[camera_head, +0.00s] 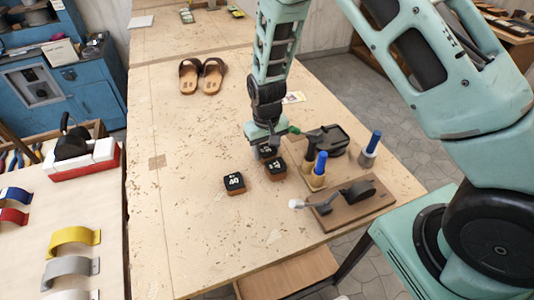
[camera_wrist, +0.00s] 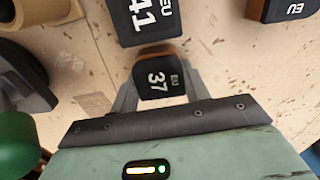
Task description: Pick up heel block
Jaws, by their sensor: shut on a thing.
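The heel block marked 37 (camera_wrist: 160,78) has a black top and brown sides. In the wrist view it sits between the two grey fingers of my gripper (camera_wrist: 158,90), which is shut on it. In the head view my gripper (camera_head: 266,147) points down at the workbench, and the block (camera_head: 267,152) shows just under it. A second heel block, marked 41 (camera_wrist: 146,18), is close beside the held one; in the head view it (camera_head: 275,169) is just in front. A third block, marked 40 (camera_head: 234,183), lies to the left. I cannot tell whether the held block touches the bench.
Right of my gripper stand a dark tool (camera_head: 328,140), blue-handled tools (camera_head: 320,163) in holders and a brown board (camera_head: 350,203) with a black device. Brown sandals (camera_head: 203,76) lie farther back. The bench (camera_head: 180,220) is clear at left and front.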

